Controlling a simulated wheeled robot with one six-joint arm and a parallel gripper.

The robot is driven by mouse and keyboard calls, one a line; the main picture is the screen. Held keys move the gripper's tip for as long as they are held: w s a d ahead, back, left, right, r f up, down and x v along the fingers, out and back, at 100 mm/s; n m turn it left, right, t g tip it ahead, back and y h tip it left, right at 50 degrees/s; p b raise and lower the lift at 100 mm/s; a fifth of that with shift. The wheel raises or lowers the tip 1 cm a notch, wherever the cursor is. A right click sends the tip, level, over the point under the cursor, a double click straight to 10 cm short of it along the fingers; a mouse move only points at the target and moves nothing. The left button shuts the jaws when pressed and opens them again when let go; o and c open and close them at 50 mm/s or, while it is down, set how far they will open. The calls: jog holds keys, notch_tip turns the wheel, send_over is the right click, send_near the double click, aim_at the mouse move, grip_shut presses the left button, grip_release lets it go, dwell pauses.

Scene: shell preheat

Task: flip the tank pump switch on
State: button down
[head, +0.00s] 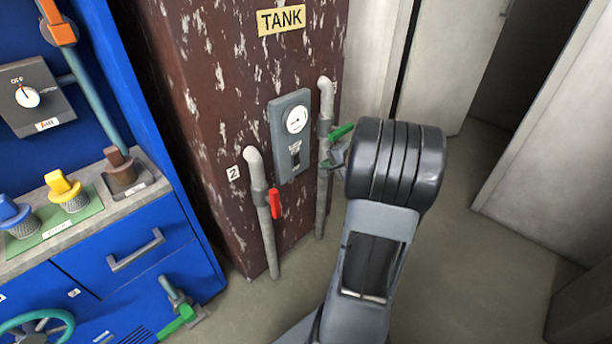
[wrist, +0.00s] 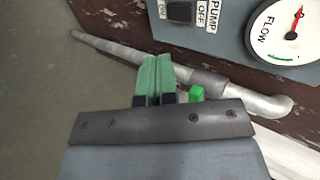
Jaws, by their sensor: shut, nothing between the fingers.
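The pump switch is a small dark rocker (wrist: 181,11) on a grey panel (wrist: 222,30) at the top of the wrist view. "ON" is printed on its left and "OFF" on its right, beside "PUMP". I cannot tell which way it is tipped. In the head view the switch (head: 295,148) sits under a round gauge on the panel (head: 282,164) of the rusty brown tank (head: 215,90). My gripper (wrist: 154,58) is shut and empty, its green fingertips just short of the panel. In the head view its tips (head: 337,157) show right of the panel, partly hidden by my arm.
A grey pipe (wrist: 130,50) crosses behind my fingers, with a green handle (wrist: 196,93) close by. A second pipe (head: 262,205) with a red handle (head: 275,203) stands left of the panel. A blue console (head: 130,255) is at left. Open floor (head: 480,260) lies right.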

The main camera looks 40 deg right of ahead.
jog(key=b, duration=0.3)
send_near(297, 164)
notch_tip(297, 164, down, 4)
jog(key=w, duration=0.1)
jog(key=shift+w+a+f, duration=0.1)
jog(key=shift+w+a, duration=0.1)
jog(key=shift+w, duration=0.95)
jog(key=shift+w+a+f, duration=0.15)
jog(key=shift+w, duration=1)
jog(key=f+b, duration=0.1)
jog(key=b, duration=0.2)
jog(key=shift+w+a, duration=0.1)
jog(key=shift+w, duration=0.2)
jog(key=shift+a+r, duration=0.15)
jog(key=shift+r, duration=0.05)
jog(key=shift+r, duration=0.15)
